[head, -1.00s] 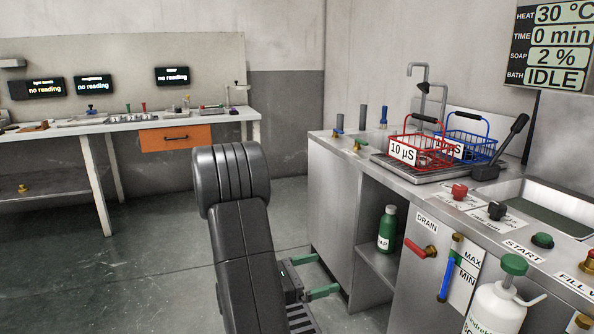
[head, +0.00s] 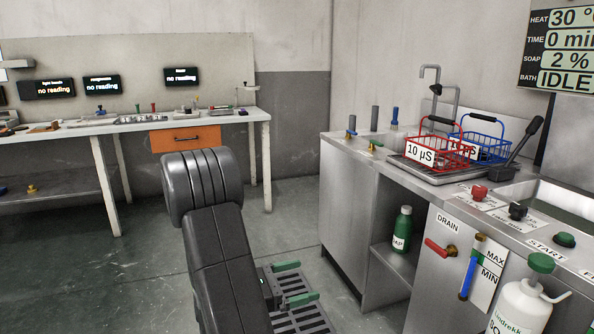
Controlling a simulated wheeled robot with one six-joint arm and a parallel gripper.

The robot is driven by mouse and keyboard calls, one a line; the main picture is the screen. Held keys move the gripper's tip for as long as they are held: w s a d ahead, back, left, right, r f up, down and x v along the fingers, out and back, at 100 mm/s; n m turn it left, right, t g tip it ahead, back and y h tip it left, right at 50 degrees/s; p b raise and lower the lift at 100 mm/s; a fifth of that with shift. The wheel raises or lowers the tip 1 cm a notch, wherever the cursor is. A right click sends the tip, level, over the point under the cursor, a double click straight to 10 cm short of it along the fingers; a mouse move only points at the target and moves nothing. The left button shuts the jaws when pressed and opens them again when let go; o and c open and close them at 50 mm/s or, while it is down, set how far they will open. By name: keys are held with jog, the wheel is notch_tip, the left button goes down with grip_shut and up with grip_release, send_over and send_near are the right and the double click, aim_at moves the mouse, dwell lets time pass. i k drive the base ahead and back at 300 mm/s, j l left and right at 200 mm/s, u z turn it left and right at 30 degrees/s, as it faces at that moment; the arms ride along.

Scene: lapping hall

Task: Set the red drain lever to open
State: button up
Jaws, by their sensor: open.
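The red drain lever (head: 436,248) is on the front of the steel wash unit, below the white DRAIN label (head: 447,223). Its red handle points left and slightly up from a brass pivot (head: 451,251). My gripper (head: 309,279) has green fingers, which are apart with nothing between them. It is low over the floor, to the left of the lever and clear of it. My arm hides part of the gripper.
A blue level tube (head: 470,268) with MAX and MIN marks is just right of the lever. A white bottle with a green cap (head: 521,306) stands further right. A green bottle (head: 402,229) stands on the open shelf. The floor (head: 300,215) left of the unit is clear.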

aim_at(444, 254)
jog(key=j+z, duration=0.25)
jog(key=j, duration=0.15)
jog(key=z, duration=1.6)
jog(key=l, duration=0.1)
